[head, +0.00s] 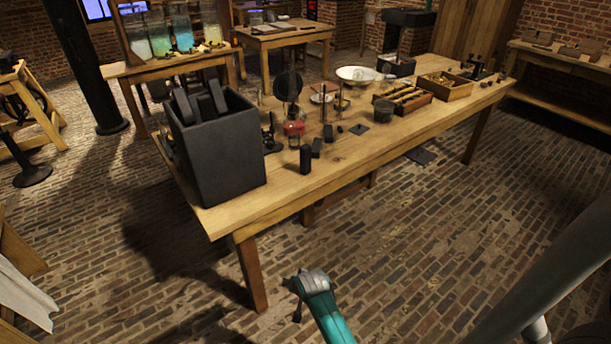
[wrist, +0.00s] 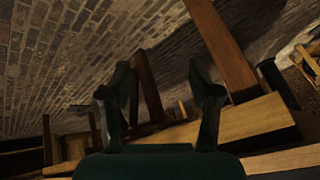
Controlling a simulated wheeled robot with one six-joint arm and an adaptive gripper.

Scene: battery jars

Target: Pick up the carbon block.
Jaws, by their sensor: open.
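Several dark pieces that could be the carbon block are on the long wooden table (head: 235,216) in the head view. A dark upright piece (head: 305,160) stands near the front edge, and a smaller dark block (head: 316,147) stands just behind it. A big dark box (head: 222,160) at the table's left end holds several dark slabs (head: 198,107). I cannot tell for certain which piece is the carbon block. My gripper (wrist: 162,82) is open and empty in the wrist view, with its two fingers apart. No dark block shows between them.
Glassware, a red-based jar (head: 294,128), a white bowl (head: 357,75) and wooden trays (head: 446,85) crowd the table's back and right. Table legs (head: 250,273) stand on open brick floor in front.

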